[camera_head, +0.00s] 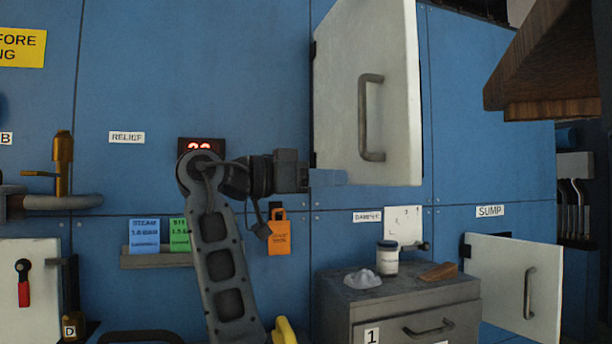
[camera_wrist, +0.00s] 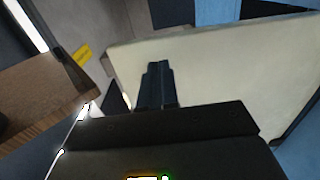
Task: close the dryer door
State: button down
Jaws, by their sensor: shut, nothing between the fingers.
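A large white door (camera_head: 345,60) with a grey vertical handle (camera_head: 371,118) stands open from the blue wall, its face turned toward me; I take it for the dryer door, though no label on it shows. My gripper (camera_head: 340,177) is shut and empty, at the lower left corner of this door. I cannot tell whether it touches the door. In the wrist view the shut fingers (camera_wrist: 158,72) point at a broad pale panel (camera_wrist: 225,65), which looks like the same door. The opening behind the door is hidden.
A grey cabinet (camera_head: 335,315) stands below, with a jar (camera_head: 387,260) and a brown block (camera_head: 438,271) on it. A lower white door (camera_head: 500,280) stands open under the SUMP label (camera_head: 490,211). A wooden beam (camera_head: 555,55) juts in at upper right.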

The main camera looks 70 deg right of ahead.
aim_at(378, 178)
jog(key=shift+p+x, duration=0.35)
jog(key=shift+x, duration=2.8)
